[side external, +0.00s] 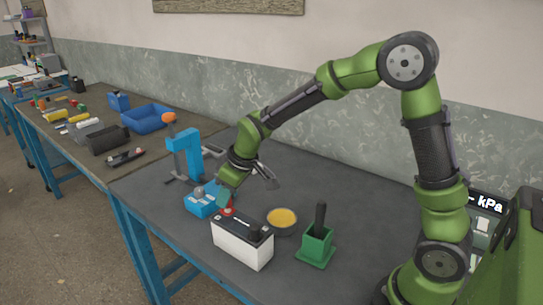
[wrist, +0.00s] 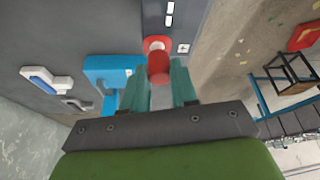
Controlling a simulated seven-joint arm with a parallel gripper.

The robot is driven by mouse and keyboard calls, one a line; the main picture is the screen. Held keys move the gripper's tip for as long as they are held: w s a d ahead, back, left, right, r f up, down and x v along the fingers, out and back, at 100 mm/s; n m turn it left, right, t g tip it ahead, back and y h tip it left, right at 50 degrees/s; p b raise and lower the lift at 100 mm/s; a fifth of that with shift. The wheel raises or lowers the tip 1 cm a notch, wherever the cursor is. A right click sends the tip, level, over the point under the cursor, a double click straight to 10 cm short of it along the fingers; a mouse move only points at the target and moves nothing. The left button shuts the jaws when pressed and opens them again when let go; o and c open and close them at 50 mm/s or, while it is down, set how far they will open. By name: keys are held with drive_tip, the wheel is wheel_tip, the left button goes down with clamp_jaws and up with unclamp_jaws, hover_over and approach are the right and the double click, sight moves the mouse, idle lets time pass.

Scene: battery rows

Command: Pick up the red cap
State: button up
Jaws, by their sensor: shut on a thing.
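The red cap (wrist: 158,68) shows in the wrist view as a small red cylinder between my two teal fingers. My gripper (wrist: 160,86) is shut on it. In the side view, the red cap (side external: 228,211) shows just below the fingertips of my gripper (side external: 226,199), close to the back left corner of a white battery with a black top (side external: 242,244). I cannot tell whether the cap touches the battery.
A blue block (side external: 199,208) stands left of the cap. A blue clamp-like stand (side external: 184,149) is behind it. A dish of yellow material (side external: 282,217) and a green holder with a black handle (side external: 316,246) stand right of the battery. The right back of the table is clear.

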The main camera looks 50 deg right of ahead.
drive_tip(key=shift+v, duration=1.1)
drive_tip(key=s+d+r, duration=0.1)
drive_tip(key=s, duration=1.4)
drive_tip(key=shift+d+r, duration=0.2)
drive_tip(key=shift+d, duration=0.05)
drive_tip(key=o, duration=0.4)
drive_tip(key=c, duration=0.4)
drive_tip(key=shift+r, duration=0.65)
drive_tip(key=shift+r, duration=2.45)
